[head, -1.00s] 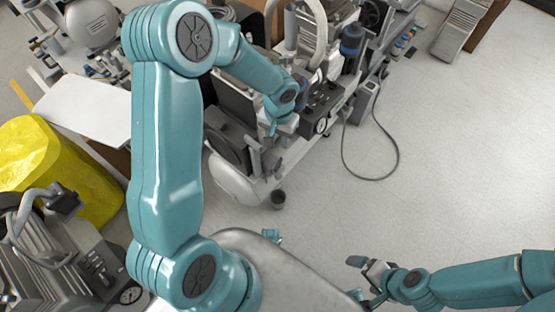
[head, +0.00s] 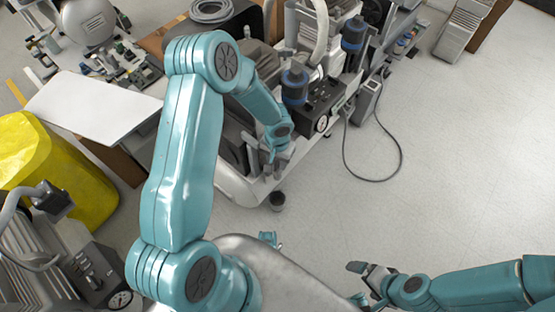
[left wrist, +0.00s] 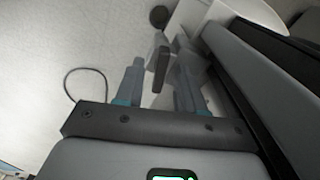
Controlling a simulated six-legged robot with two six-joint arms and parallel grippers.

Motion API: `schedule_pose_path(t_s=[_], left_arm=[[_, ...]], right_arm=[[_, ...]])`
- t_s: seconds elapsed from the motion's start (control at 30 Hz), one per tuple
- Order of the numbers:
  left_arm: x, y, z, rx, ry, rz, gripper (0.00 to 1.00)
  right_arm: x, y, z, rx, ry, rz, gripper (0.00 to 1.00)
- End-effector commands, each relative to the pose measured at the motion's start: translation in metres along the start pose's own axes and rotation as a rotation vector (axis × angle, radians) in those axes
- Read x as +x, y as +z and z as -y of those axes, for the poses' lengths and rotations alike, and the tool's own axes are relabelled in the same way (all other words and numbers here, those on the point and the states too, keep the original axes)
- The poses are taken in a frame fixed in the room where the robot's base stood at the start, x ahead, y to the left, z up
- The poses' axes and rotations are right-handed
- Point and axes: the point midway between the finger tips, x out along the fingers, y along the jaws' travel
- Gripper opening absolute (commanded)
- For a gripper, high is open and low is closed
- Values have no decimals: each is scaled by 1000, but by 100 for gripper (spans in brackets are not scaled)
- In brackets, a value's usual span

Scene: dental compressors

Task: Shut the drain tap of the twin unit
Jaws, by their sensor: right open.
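The twin unit stands at top centre in the head view, with a pale tank (head: 236,184) low down and a black gauge panel (head: 318,112). My left gripper (head: 272,168) is at the near end of this tank. In the left wrist view, my left gripper (left wrist: 160,72) is open, its two fingers apart. A dark lever (left wrist: 157,66), which looks like the drain tap's handle, shows between the fingers; I cannot tell whether they touch it. In the head view the tap is hidden by my gripper. My right gripper (head: 366,283) is open and empty above the floor at lower right.
A dark caster (head: 277,200) is close to my left gripper. A black cable (head: 398,160) loops on the floor to the right. A yellow container (head: 55,175), a white board (head: 92,103) and another grey compressor (head: 40,255) are on the left. Floor at right is clear.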

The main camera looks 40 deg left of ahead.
Motion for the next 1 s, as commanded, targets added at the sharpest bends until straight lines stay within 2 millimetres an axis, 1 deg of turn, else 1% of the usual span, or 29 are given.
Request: schedule_pose_path(t_s=[0.03,0.07,0.1,0.17,0.2,0.37,0.6,0.7,0.97,1.0], left_arm=[[0,0,0,0,0,0,38],[0,0,0,0,0,0,35],[0,0,0,0,0,0,22],[0,0,0,0,0,0,2],[0,0,0,0,0,0,0],[0,0,0,11,0,0,0],[0,0,-1,211,0,-1,0],[0,0,-1,260,1,-1,0],[-1,0,-1,268,1,0,0],[-1,0,-1,268,1,0,19]], right_arm=[[0,0,0,0,0,0,100],[0,0,0,0,0,0,100],[0,0,0,0,0,0,100],[0,0,0,0,0,0,100],[0,0,0,0,0,0,100],[1,0,0,0,0,0,100],[7,0,-3,0,0,0,100],[7,0,-3,0,0,0,100],[7,0,-2,0,0,0,100],[7,0,-2,0,0,0,100]])
